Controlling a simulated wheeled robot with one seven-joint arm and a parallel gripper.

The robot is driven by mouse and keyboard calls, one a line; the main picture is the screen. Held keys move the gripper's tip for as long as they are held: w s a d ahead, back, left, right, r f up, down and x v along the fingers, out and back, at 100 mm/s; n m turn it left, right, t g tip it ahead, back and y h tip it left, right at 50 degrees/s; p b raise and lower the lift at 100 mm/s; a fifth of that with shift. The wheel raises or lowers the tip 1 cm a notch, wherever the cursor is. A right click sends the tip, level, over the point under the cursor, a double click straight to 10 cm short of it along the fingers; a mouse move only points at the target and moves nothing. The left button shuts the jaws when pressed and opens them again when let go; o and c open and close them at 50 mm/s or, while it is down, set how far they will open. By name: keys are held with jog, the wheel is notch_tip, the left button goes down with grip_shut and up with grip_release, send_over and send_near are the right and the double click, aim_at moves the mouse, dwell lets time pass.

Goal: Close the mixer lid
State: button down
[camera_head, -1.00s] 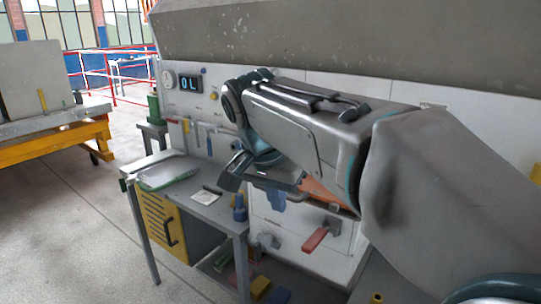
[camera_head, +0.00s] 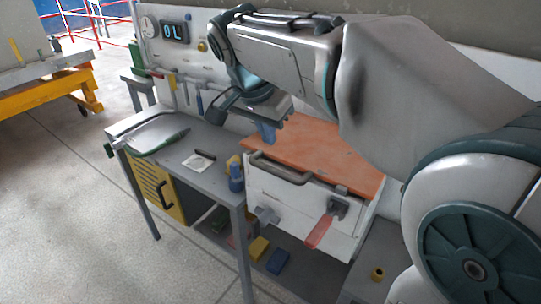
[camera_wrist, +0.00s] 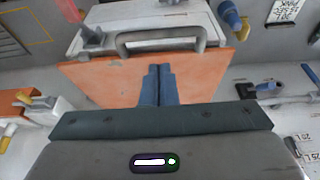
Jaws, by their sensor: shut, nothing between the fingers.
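The mixer is a white box (camera_head: 296,207) with an orange lid panel (camera_head: 333,148) over its top. A grey bar handle (camera_head: 280,170) runs along the front edge. In the wrist view, the orange panel (camera_wrist: 100,83) lies beyond my fingers, with the handle (camera_wrist: 160,38) at its far edge. I cannot tell whether a gap remains under the lid. My gripper (camera_head: 268,138) is over the left part of the panel, behind the handle. Its blue fingers are together and empty, pointing toward the handle in the wrist view (camera_wrist: 159,68). Contact with the panel cannot be told.
A red lever (camera_head: 320,231) sticks out from the mixer's front. A grey bench (camera_head: 180,145) with a blue bottle (camera_head: 236,178) stands on the left. Yellow and blue blocks (camera_head: 259,248) lie on the low shelf. Open floor lies further left.

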jog(key=x, duration=0.8)
jog(key=shift+s+a+f, duration=0.2)
jog(key=shift+s+a, duration=0.1)
jog(key=shift+s, duration=0.05)
jog(key=f+b, duration=0.3)
jog(key=f, duration=0.1)
jog(key=shift+s+a+f, duration=0.1)
jog(key=shift+s+a, duration=0.05)
jog(key=shift+s, duration=0.25)
jog(key=shift+f, duration=0.1)
